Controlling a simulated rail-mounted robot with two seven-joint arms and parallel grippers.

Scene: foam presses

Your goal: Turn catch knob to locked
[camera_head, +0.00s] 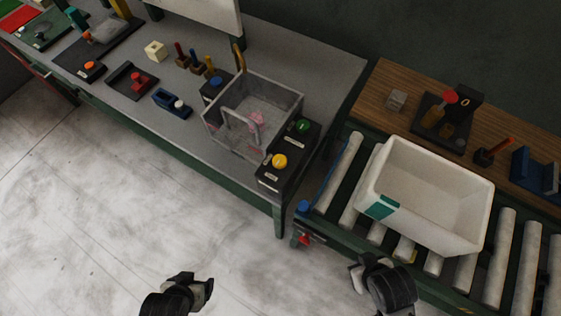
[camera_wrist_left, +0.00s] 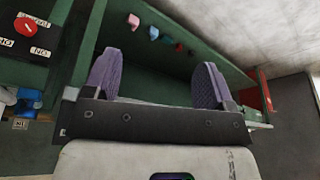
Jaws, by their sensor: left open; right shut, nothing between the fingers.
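A small red knob (camera_head: 304,240) sits on the front of the conveyor frame, below a blue button; it is too small to read its setting. In the left wrist view a red round knob (camera_wrist_left: 26,25) sits on a black plate with white labels at the upper left. I cannot tell for sure which is the catch knob. My left gripper (camera_head: 209,287) is over the floor, apart from the bench and conveyor. Its purple-grey fingers (camera_wrist_left: 160,85) are spread and empty. My right gripper (camera_head: 358,268) is shut and empty, near the conveyor's front edge.
A white bin (camera_head: 383,166) stands on the conveyor rollers (camera_head: 345,168). A grey wire-handled basket (camera_head: 290,97) and a box with yellow and green buttons (camera_head: 267,176) stand at the bench's right end. The floor (camera_head: 110,200) in front is clear.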

